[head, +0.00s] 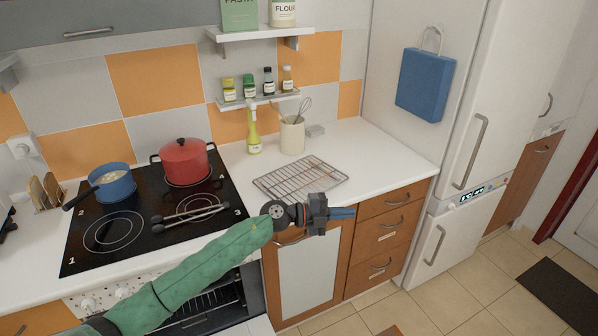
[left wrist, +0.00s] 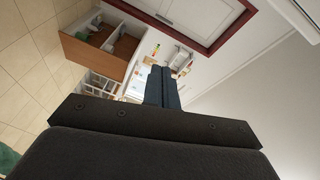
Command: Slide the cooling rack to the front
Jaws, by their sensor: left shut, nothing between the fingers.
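The cooling rack (head: 300,176), a wire grid, lies flat on the white counter to the right of the stove. My left gripper (head: 352,213) is shut and empty, with its blue fingertips pointing right. It is just in front of the counter's front edge, nearer to the camera than the rack, and does not touch the rack. In the left wrist view the closed fingers (left wrist: 163,86) point away from the camera, and the rack is not seen there. My right gripper is in neither view.
A red pot (head: 186,162) and a blue saucepan (head: 112,184) stand on the black hob, with tongs (head: 190,214) near them. A utensil crock (head: 292,137) and a yellow-green bottle (head: 253,135) stand behind the rack. The counter right of the rack is clear up to the fridge (head: 478,130).

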